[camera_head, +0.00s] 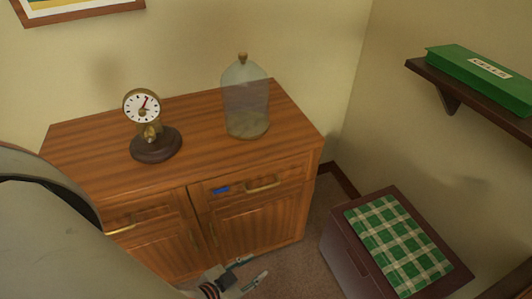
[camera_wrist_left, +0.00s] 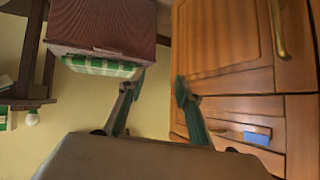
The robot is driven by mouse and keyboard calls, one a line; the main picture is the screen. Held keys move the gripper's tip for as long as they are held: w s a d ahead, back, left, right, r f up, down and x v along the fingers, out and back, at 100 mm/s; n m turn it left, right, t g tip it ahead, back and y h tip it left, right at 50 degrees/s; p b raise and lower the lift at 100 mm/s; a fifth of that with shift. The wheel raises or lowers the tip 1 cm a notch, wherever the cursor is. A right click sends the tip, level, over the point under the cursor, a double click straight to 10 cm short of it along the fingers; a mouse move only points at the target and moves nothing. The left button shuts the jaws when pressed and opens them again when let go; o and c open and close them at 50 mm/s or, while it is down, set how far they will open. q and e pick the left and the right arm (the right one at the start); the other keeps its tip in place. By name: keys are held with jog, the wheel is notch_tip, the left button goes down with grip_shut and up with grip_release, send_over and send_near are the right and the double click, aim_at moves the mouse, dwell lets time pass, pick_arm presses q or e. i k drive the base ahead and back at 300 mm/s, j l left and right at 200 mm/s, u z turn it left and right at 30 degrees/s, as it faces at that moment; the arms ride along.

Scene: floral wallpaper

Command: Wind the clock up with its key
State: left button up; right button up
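The clock (camera_head: 142,107) has a white round face with red hands in a brass rim. It stands upright on a round dark base (camera_head: 156,146) on top of the wooden cabinet (camera_head: 200,128). I cannot make out a key in either view. My left gripper (camera_head: 254,268) is low in front of the cabinet doors, well below the clock. In the left wrist view its two fingers (camera_wrist_left: 158,82) stand apart with nothing between them, so it is open. My right gripper is in neither view.
A glass dome (camera_head: 245,95) with a brass knob stands right of the clock. A blue patch (camera_head: 220,190) marks the right drawer front. A dark chest (camera_head: 348,242) with a green checked cloth (camera_head: 398,240) stands right. A wall shelf (camera_head: 450,85) holds a green box (camera_head: 480,75).

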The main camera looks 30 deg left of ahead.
aim_at(150, 134)
jog(key=k+j+u, duration=0.1)
jog(key=u, duration=1.6)
jog(key=k+j, duration=0.05)
